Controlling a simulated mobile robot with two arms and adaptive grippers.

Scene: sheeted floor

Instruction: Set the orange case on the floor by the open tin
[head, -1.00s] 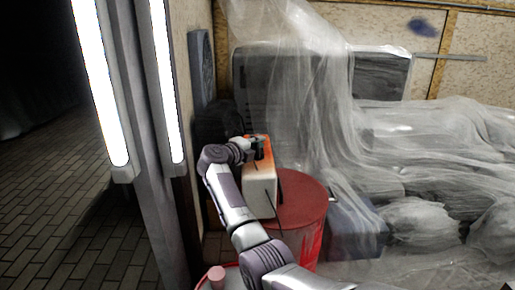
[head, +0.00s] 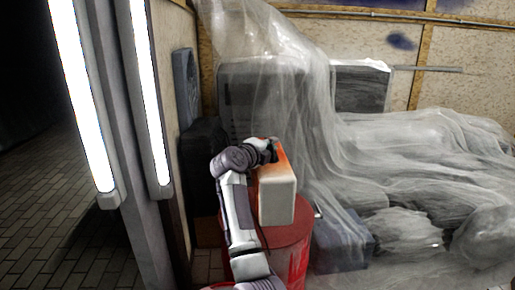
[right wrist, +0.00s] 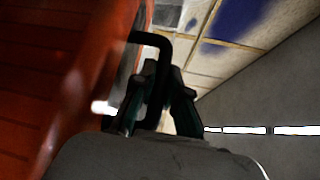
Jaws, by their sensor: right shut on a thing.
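The orange case (head: 277,200) has an orange top and a pale front face. In the head view it is upright in front of or above the red drum (head: 290,243); I cannot tell whether they touch. My right gripper (head: 272,151) is at the far end of the case's top, shut on it. In the right wrist view the case's orange side (right wrist: 50,80) fills the left, and a black handle (right wrist: 160,42) passes at my right gripper's fingers (right wrist: 155,105). I cannot make out an open tin. My left gripper is not in view.
Plastic sheeting (head: 400,150) covers bulky things at the back and right. A blue-grey box (head: 340,245) stands right of the drum. A post with lit tubes (head: 140,100) stands at the left, with open brick floor (head: 40,205) beyond it.

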